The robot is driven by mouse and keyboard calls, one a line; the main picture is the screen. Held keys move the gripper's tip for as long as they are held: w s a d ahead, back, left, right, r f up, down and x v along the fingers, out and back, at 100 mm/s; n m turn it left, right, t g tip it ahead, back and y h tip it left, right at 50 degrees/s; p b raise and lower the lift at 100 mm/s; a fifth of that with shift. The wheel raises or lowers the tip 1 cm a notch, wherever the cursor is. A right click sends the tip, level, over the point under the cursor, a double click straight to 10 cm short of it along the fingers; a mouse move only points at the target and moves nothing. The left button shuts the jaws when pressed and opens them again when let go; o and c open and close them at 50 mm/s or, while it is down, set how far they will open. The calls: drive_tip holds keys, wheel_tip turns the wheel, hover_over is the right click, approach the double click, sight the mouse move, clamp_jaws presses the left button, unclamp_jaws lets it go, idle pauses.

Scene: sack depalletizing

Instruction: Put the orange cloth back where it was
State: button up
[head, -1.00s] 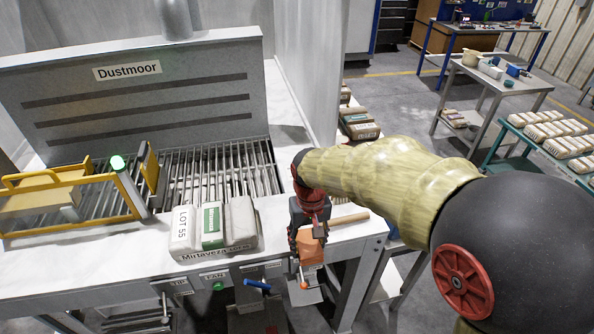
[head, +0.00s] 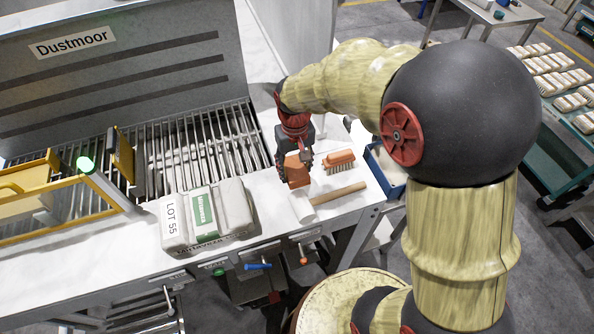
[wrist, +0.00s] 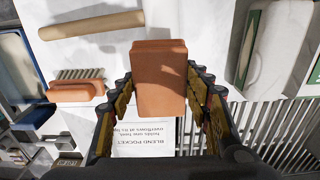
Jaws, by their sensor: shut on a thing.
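The orange cloth (head: 296,171) looks like a folded, block-shaped piece. My gripper (head: 294,158) is shut on it over the white bench top, left of the brush and behind the mallet. In the wrist view the cloth (wrist: 159,80) stands out between the two fingers (wrist: 160,105). I cannot tell whether its lower end touches the bench.
A brush (head: 341,160), a wooden-handled mallet (head: 338,194) and a blue bin (head: 388,178) are to the right. A LOT 55 sack (head: 235,205) lies left by the roller grate (head: 190,150). A printed label (wrist: 143,140) lies near the cloth in the wrist view.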

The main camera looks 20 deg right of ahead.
sight(297, 167)
drive_tip(key=w+f, duration=0.1)
drive_tip(key=w+d+f, duration=0.1)
drive_tip(key=f, duration=0.1)
drive_tip(key=w+d+f, duration=0.1)
drive_tip(key=f, duration=0.1)
drive_tip(key=shift+w+f, duration=0.2)
drive_tip(key=shift+w, duration=0.15)
drive_tip(key=shift+w+d+f, duration=0.1)
drive_tip(key=shift+w+f, duration=0.05)
drive_tip(key=shift+f, duration=0.75)
drive_tip(key=shift+w+f, duration=0.1)
drive_tip(key=shift+f, duration=0.75)
drive_tip(key=shift+b, duration=0.3)
drive_tip(key=shift+f, duration=0.2)
drive_tip(key=o, duration=1)
drive_tip(key=shift+o, duration=0.5)
drive_tip(key=shift+r, duration=0.2)
